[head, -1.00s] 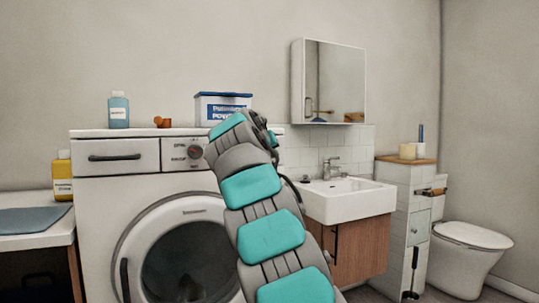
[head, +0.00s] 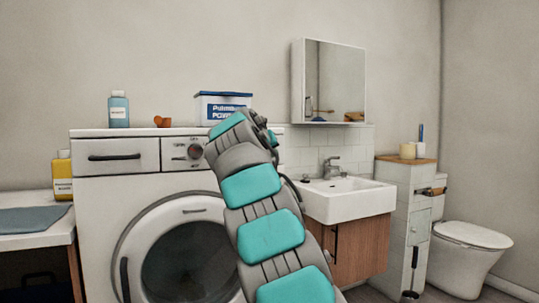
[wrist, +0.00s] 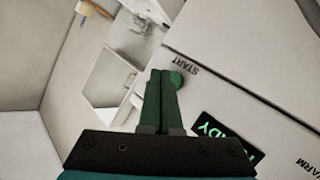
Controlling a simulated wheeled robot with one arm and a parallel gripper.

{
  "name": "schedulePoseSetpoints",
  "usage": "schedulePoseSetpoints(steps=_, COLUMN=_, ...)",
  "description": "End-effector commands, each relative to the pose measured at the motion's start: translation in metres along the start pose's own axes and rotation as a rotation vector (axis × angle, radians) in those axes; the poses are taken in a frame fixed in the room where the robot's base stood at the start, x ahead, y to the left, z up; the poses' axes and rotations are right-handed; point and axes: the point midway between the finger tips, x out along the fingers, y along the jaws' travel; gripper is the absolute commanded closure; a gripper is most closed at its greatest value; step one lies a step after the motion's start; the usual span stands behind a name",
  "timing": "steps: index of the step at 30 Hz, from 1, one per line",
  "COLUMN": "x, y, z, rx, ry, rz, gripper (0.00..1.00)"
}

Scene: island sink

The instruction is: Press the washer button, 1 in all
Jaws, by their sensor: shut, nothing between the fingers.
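The white washer (head: 110,215) stands at the left in the head view, with a round glass door and a knob (head: 195,152) on its front panel. In the wrist view, a green round washer button (wrist: 178,79) sits beside the word START on the white panel. My gripper (wrist: 161,72) is shut and empty, its fingertips right at the button's left side and overlapping it in the picture. I cannot tell whether they touch it. A dark display (wrist: 225,133) with green letters is partly hidden by the gripper body. In the head view my arm hides the panel's right part.
A blue bottle (head: 118,110), an orange object (head: 162,121) and a white-and-blue powder box (head: 220,103) stand on the washer top. A sink (head: 345,198) is to the right. A low table (head: 25,222) with a yellow bottle (head: 62,180) is to the left.

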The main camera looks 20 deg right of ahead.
Motion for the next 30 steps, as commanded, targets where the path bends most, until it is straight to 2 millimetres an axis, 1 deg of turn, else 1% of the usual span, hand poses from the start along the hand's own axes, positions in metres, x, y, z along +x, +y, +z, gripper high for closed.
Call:
schedulePoseSetpoints(steps=16, x=0.0003, y=-0.0002, z=-0.0006, rx=0.000, ry=0.000, rz=0.000, gripper=1.00)
schedulePoseSetpoints(steps=23, x=0.0042, y=-0.0029, z=-0.0055, rx=0.000, ry=0.001, rz=0.000, gripper=1.00)
schedulePoseSetpoints(steps=30, x=0.0054, y=-0.0039, z=-0.0048, rx=0.000, ry=0.001, rz=0.000, gripper=1.00)
